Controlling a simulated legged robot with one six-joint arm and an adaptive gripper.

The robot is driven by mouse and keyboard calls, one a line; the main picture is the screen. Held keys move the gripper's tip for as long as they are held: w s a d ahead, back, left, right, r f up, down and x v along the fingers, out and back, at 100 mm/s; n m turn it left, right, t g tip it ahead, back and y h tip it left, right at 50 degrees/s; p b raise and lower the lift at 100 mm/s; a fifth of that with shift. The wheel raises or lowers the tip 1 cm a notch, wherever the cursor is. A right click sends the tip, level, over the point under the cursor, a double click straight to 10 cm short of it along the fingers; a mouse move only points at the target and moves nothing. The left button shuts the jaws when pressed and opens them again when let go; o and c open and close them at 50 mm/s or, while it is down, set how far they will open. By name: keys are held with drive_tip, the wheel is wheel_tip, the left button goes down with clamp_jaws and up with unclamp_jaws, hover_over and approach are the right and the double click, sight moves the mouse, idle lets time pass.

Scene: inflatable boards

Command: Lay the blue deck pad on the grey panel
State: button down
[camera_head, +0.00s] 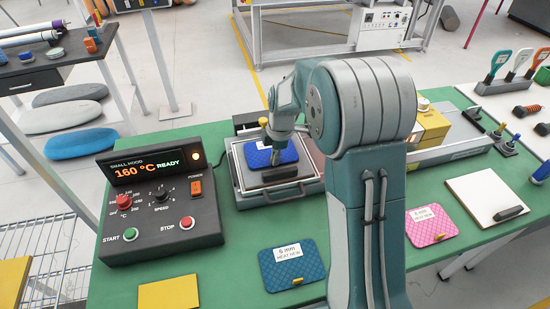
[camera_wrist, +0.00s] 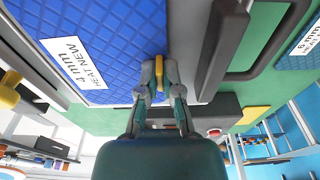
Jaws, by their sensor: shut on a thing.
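A bright blue pad (camera_head: 287,151) marked 4 mm lies over the tray of the heating unit (camera_head: 237,170). It also fills the upper left of the wrist view (camera_wrist: 110,55). My gripper (camera_head: 275,158) is shut on the pad's yellow tab, seen closely in the wrist view (camera_wrist: 160,75). I cannot tell whether the pad touches the tray or is slightly raised. A pale panel (camera_head: 480,192), probably the grey panel, lies at the right with a dark block on it. A darker blue 6 mm pad (camera_head: 292,262) lies at the front.
The control box (camera_head: 160,190) reads 160 °C READY, left of the tray. A dark handle (camera_head: 279,174) is at the tray's front. A pink pad (camera_head: 424,236) and yellow piece (camera_head: 168,294) lie on the green table. My arm hides the middle.

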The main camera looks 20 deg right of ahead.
drive_tip(key=shift+f, duration=0.25)
drive_tip(key=shift+f, duration=0.1)
drive_tip(key=c, duration=0.8)
unclamp_jaws()
wheel_tip(320, 180, up, 11)
drive_tip(key=d, duration=0.1)
drive_tip(key=s+r+m+t, duration=0.2)
drive_tip(key=s+r+m, duration=0.3)
drive_tip(key=s+r, duration=0.25)
drive_tip(key=s+a+m+t+h, duration=0.1)
drive_tip(key=s+m+t, duration=0.2)
drive_tip(key=s+m, duration=1)
drive_tip(key=s, duration=0.6)
drive_tip(key=shift+s+t, duration=0.3)
drive_tip(key=shift+s, duration=0.05)
